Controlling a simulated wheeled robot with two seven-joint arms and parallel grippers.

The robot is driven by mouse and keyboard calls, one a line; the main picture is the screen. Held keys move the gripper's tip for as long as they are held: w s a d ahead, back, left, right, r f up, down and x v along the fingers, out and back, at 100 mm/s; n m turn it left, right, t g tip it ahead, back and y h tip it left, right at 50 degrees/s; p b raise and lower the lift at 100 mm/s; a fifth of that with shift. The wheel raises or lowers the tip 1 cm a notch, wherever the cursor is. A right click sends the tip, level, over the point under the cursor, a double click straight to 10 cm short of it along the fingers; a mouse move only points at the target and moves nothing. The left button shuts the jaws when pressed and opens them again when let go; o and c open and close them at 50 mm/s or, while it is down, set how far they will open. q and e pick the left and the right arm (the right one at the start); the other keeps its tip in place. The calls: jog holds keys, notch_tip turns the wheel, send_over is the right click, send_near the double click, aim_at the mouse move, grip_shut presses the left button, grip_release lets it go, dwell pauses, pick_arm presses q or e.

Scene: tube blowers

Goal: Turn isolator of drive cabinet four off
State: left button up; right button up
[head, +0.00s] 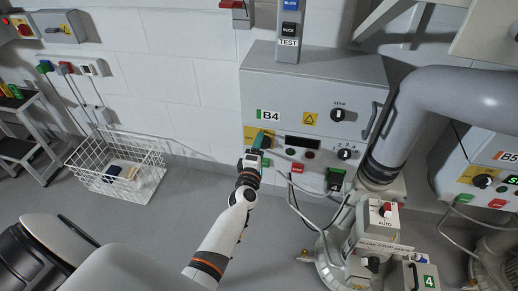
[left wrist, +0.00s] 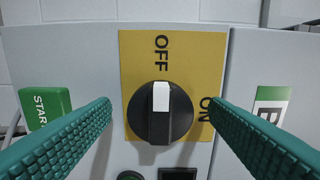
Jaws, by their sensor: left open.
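Drive cabinet B4 (head: 285,85) is a grey box on the wall. Its isolator is a black rotary knob (left wrist: 160,122) on a yellow plate (left wrist: 203,58), seen close in the left wrist view. The knob's white mark points up in that view, at the word OFF; ON is to the right. My left gripper (head: 262,140) is at the cabinet's lower left, hiding most of the isolator in the head view. Its green fingers are open, one on each side of the knob, with visible gaps in the wrist view. My right gripper is not in view.
A green START button (left wrist: 45,104) is near the left finger in the wrist view. A large grey pipe (head: 440,92) and blower stand right of the cabinet. Cables hang below it. A wire basket (head: 112,172) stands on the floor at left, with clear floor between.

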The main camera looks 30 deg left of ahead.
pick_arm(q)
jog(key=p+v, duration=0.1)
jog(key=v, duration=1.1)
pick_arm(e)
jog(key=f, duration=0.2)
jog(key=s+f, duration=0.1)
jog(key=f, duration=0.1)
